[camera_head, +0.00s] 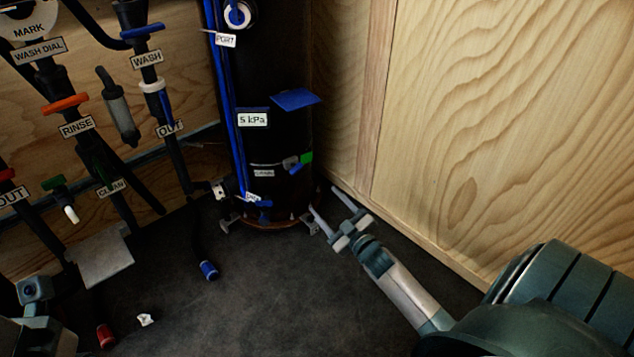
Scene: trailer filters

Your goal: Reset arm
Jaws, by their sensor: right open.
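My right gripper (328,202) is open, with its two fingers apart and nothing between them. It is in front of and slightly right of the base of a tall black cylinder (268,160). Its arm comes in from the lower right. At the lower left edge, a grey-green part of my left arm (36,295) shows. The left fingers cannot be made out.
Dark pipes with labels and coloured valves, such as the orange RINSE handle (66,104), line the left wall. A wooden wall (500,120) stands close on the right. A blue-ended hose (208,269), red cap (106,336) and white scrap (145,320) lie low on the dark floor (270,300).

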